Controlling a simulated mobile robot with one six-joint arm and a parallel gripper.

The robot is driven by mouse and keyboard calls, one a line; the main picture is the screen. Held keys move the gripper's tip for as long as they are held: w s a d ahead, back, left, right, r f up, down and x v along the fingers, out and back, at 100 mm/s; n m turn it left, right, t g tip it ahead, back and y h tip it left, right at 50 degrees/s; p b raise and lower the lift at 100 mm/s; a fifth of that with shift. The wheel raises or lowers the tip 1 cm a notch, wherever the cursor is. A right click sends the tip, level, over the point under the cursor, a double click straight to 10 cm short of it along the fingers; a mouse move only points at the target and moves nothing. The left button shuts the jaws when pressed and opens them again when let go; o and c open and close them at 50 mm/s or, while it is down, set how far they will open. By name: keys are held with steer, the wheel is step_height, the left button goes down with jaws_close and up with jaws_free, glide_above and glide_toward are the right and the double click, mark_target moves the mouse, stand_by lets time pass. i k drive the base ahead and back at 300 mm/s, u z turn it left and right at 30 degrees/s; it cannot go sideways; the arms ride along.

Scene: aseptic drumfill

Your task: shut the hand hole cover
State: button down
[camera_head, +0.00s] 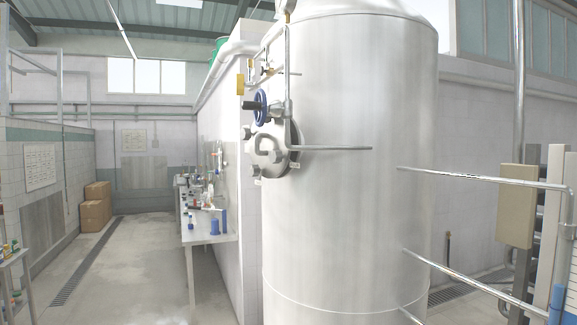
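A tall steel tank (350,170) fills the middle of the head view. On its left side is a round steel hand hole cover (266,151), seen at a slant. I cannot tell whether it lies against its rim or stands a little apart from it. A blue handwheel (261,107) sits just above the cover. A straight grey bar (340,148) reaches right from the cover area across the tank's front. My gripper is not in view.
A white bench (208,236) with bottles and small items stands along the wall left of the tank. Cardboard boxes (94,210) stand farther back. The floor aisle (130,265) is clear. Steel rails (480,178), a beige box (516,205) and blue items are at right.

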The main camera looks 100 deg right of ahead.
mark_target(266, 138)
steer(key=z, duration=0.45)
steer(key=k, duration=1.35)
steer(key=z, duration=0.05)
steer(key=i, duration=1.3)
steer(key=z, duration=0.5)
steer(key=i, duration=0.65)
steer(key=z, duration=0.45)
